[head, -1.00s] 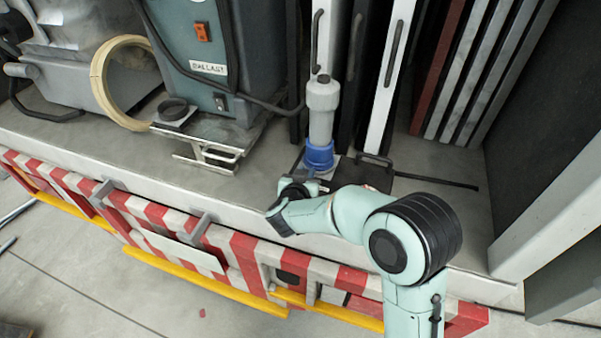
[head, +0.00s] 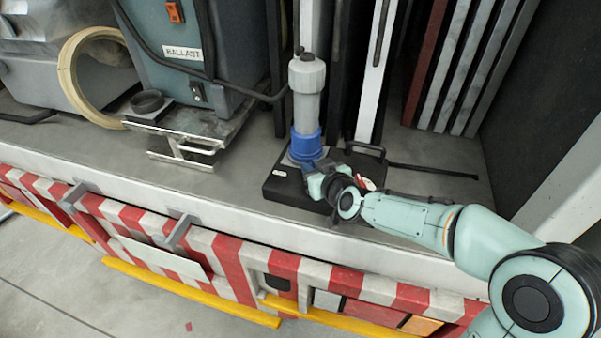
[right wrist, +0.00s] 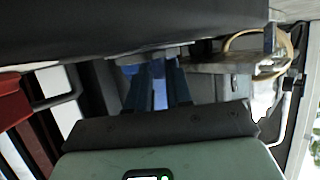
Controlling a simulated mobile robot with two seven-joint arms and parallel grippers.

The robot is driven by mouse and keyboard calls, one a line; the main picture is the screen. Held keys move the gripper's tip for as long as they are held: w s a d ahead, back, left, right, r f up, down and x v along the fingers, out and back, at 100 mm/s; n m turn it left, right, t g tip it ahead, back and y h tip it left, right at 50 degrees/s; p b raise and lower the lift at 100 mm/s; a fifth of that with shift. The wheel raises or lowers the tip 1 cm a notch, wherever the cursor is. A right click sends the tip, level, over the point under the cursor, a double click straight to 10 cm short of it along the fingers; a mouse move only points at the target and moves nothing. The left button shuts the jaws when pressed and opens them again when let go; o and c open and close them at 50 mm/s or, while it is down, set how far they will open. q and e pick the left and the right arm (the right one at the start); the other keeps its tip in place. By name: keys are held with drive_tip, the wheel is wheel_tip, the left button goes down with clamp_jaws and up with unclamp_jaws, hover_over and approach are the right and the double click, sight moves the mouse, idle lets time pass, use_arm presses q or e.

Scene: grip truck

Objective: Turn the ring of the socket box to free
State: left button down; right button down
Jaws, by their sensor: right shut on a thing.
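The socket box (head: 285,187) is a low black box on the truck bed near its front edge. A blue ring (head: 306,146) sits on top of it, around the foot of an upright grey plug (head: 307,95). My right gripper (head: 312,163) reaches in from the right and is shut on the front side of the blue ring. In the right wrist view its two blue fingers (right wrist: 160,88) reach up to the ring (right wrist: 155,67), just by the dark box (right wrist: 90,35). The fingertips are partly hidden there. My left gripper is in neither view.
A ballast unit (head: 180,50), a beige hoop (head: 72,75) and a metal bracket (head: 180,145) stand to the left. Upright panels (head: 460,75) stand behind. A black handle and rod (head: 430,170) lie to the right. A red-and-white striped barrier (head: 215,250) runs along the front.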

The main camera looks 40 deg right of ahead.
drive_tip(key=shift+a, duration=0.1)
idle(0.3)
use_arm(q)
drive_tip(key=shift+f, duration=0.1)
use_arm(e)
drive_tip(key=c, duration=1.1)
unclamp_jaws()
drive_tip(key=shift+o, duration=0.2)
drive_tip(key=shift+s+r, duration=0.2)
drive_tip(key=shift+s, duration=0.05)
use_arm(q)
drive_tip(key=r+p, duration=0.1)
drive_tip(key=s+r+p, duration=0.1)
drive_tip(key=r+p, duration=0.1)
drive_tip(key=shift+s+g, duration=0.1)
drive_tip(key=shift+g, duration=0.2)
use_arm(e)
drive_tip(key=v, duration=1.2)
drive_tip(key=shift+s+r, duration=0.2)
drive_tip(key=shift+s, duration=0.1)
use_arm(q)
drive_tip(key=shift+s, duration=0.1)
use_arm(e)
drive_tip(key=shift+a+f, duration=0.1)
